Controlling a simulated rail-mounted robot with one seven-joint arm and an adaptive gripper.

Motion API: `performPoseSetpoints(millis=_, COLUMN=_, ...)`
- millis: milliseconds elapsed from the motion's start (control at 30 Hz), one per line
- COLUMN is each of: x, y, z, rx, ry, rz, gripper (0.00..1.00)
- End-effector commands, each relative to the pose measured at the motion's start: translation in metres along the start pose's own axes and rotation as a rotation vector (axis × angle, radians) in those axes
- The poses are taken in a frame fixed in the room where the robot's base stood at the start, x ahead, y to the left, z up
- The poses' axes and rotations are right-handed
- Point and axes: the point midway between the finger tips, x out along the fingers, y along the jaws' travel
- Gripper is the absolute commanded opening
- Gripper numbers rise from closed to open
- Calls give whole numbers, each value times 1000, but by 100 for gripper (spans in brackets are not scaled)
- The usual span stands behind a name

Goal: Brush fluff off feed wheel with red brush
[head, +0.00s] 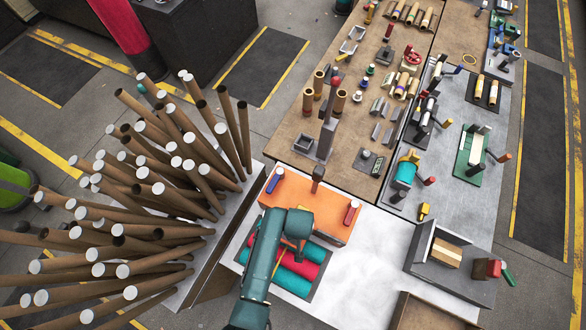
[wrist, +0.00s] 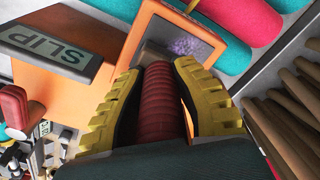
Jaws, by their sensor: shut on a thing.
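My gripper (wrist: 158,70) has yellow ribbed fingers, shut on the red ribbed handle of the red brush (wrist: 163,105). A grey block at the handle's far end (wrist: 154,52) seems to be the brush head. Just beyond it, purple fluff (wrist: 185,47) lies on a dark surface framed by the orange machine (wrist: 205,25). I cannot make out the feed wheel's shape, or whether the brush touches the fluff. In the head view, my teal arm reaches over the front of the orange machine (head: 300,190); the brush is not clear there.
Teal and red felt rolls (head: 287,280) lie in front of the machine. A grey SLIP plate (wrist: 62,50) is on its side. Many brown tubes (head: 150,190) fan out at left. A brown bench (head: 335,125) with tools stands behind. The white tabletop (head: 365,270) at right is mostly clear.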

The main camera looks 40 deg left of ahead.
Motion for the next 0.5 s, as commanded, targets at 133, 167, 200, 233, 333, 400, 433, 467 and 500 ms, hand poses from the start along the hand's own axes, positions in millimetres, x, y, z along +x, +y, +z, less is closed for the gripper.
performPoseSetpoints(millis=133, x=0, y=1, z=1, rx=-1, ry=1, rz=1, gripper=0)
performPoseSetpoints(millis=167, x=0, y=1, z=1, rx=-1, ry=1, rz=1, gripper=0)
performPoseSetpoints(millis=200, x=0, y=1, z=1, rx=-1, ry=1, rz=1, gripper=0)
performPoseSetpoints(millis=233, x=0, y=1, z=1, rx=-1, ry=1, rz=1, gripper=0)
performPoseSetpoints(millis=333, x=-2, y=1, z=0, rx=-1, ry=1, rz=1, gripper=0)
performPoseSetpoints(millis=400, x=-5, y=2, z=0, rx=-1, ry=2, rz=2, gripper=0)
performPoseSetpoints(millis=433, x=-6, y=2, z=0, rx=-1, ry=3, rz=2, gripper=0)
performPoseSetpoints(millis=467, x=-8, y=2, z=-1, rx=-1, ry=3, rz=2, gripper=0)
performPoseSetpoints(millis=500, x=-11, y=2, z=-1, rx=-1, ry=2, rz=2, gripper=0)
